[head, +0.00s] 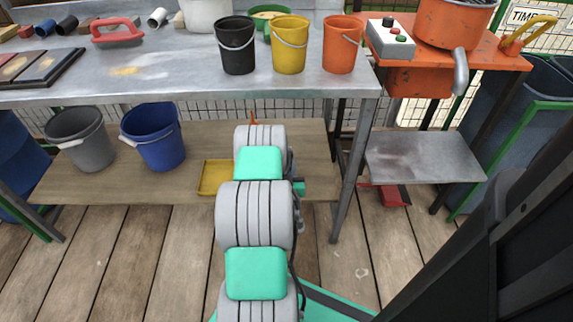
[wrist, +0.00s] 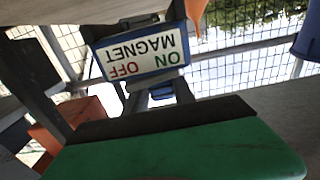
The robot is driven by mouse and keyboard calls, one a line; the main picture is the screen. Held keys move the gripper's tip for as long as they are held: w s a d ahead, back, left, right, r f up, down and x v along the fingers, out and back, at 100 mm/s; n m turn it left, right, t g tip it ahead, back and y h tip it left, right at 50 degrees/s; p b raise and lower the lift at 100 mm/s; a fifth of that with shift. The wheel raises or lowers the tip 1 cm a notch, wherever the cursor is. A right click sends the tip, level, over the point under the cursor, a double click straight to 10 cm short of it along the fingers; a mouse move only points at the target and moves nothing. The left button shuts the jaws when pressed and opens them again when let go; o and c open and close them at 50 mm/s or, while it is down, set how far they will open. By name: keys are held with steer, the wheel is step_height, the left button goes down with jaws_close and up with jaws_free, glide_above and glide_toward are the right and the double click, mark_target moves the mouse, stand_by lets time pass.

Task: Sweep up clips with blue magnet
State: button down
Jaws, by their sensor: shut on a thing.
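The blue magnet (wrist: 140,50) shows in the wrist view as a blue-edged box. Its white label reads MAGNET, ON and OFF, upside down in the picture. My gripper (wrist: 162,95) appears small below it, its dark fingers shut on a blue part of the magnet. In the head view my arm reaches towards the lower shelf, and its links hide the gripper and the magnet. I can make out no clips in either view. A yellow tray (head: 214,178) lies on the lower shelf, left of my arm, partly hidden by it.
The metal bench top (head: 150,72) carries black (head: 237,50), yellow (head: 290,45) and orange (head: 341,46) buckets. Grey (head: 80,140) and blue (head: 155,138) buckets stand on the wooden lower shelf (head: 100,185). A bench leg (head: 352,165) is right of my arm. An orange machine stand is farther right.

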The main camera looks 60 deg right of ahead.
steer(key=shift+r, duration=0.25)
